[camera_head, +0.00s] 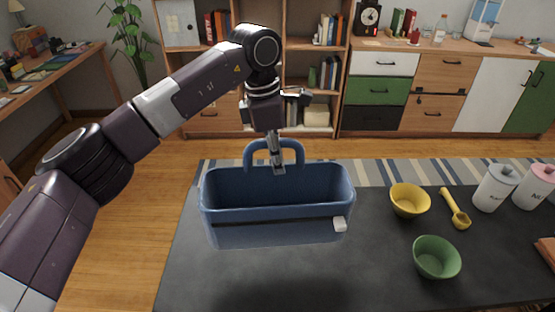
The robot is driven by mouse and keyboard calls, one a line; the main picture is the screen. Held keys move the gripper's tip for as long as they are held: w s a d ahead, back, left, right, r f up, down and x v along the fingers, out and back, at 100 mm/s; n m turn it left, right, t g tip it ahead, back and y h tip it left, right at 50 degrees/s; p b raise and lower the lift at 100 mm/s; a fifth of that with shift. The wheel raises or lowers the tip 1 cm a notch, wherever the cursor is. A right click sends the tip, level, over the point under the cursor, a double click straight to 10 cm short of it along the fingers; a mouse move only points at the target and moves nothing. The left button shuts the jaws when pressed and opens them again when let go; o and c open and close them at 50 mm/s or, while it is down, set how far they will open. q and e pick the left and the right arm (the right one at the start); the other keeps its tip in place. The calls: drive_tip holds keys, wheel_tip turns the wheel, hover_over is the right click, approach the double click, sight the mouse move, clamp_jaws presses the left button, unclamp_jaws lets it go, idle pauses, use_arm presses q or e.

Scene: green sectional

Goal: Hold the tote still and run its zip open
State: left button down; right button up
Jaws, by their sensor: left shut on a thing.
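The blue tote (275,238) stands at the left part of the dark table, its top open. An arched blue handle (250,150) rises from its back side. A dark zip line (270,225) runs across the front face. A white zip pull (340,224) sits at the line's right end. My left gripper (278,166) comes down from above and is shut on the tote at the back rim, inside the handle's arch. The gripper partly hides the handle. My right gripper is not in view.
Right of the tote on the dark table (340,280) are a yellow bowl (410,203), a green bowl (437,259), a yellow scoop (456,211) and two lidded canisters, white (493,190) and pink-lidded (534,190). The table in front of the tote is clear.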

sight(281, 203)
use_arm(q)
drive_tip(key=shift+f+b, duration=0.6)
drive_tip(key=shift+f, duration=0.5)
drive_tip(key=shift+f+b, duration=0.9)
drive_tip(key=shift+f, duration=0.6)
drive_tip(key=shift+f+b, duration=0.6)
drive_tip(key=shift+f, duration=0.4)
drive_tip(key=shift+f+b, duration=0.6)
drive_tip(key=shift+f, duration=0.4)
